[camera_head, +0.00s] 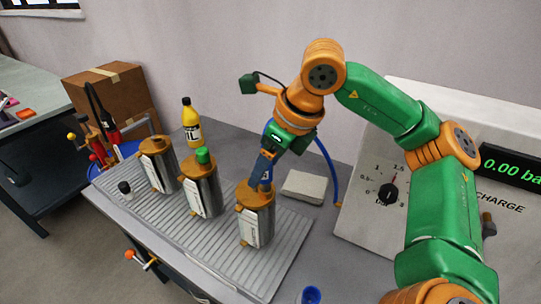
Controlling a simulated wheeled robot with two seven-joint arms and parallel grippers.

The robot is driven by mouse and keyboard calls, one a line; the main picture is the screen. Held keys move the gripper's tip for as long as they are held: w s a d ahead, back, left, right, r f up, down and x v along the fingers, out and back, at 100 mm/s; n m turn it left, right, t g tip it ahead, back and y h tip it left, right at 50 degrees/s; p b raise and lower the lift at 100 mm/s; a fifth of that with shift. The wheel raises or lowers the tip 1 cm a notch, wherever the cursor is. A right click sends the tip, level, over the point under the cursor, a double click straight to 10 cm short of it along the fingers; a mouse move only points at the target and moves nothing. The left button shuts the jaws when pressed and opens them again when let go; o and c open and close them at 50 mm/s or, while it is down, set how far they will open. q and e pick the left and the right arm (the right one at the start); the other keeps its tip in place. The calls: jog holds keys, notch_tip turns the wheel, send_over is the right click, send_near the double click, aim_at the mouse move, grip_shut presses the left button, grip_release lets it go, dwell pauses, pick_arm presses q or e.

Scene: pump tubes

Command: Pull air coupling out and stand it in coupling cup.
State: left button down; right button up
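Three metal canisters with brown tops stand in a row: the left one (158,165), the middle one (202,188) with a green cap (203,156), and the right one (256,218). My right gripper (264,180) points down at the top of the right canister, with its dark blue fingers close to the brown fitting there. The arm hides the coupling itself, and I cannot tell whether the fingers are closed on it. A blue hose (326,158) runs from behind the gripper down to the bench. A blue cup (311,295) is at the bottom edge, partly cut off. My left gripper is not in view.
The canisters stand on a ribbed grey tray (277,265). A grey pad (304,187) lies beside the hose. A panel with a dial (387,190) stands at right.

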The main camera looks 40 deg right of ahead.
jog(key=x, duration=0.4)
jog(key=shift+w+d+f, duration=0.2)
jog(key=shift+w+f, duration=0.1)
jog(key=shift+w, duration=0.15)
jog(key=shift+s+a+r, duration=0.1)
jog(key=shift+s, duration=0.05)
jog(key=shift+c, duration=1.3)
grip_shut()
jog(key=shift+r, duration=0.2)
jog(key=shift+r+p, duration=0.25)
jog(key=shift+p, duration=0.15)
jog(key=shift+r, duration=0.2)
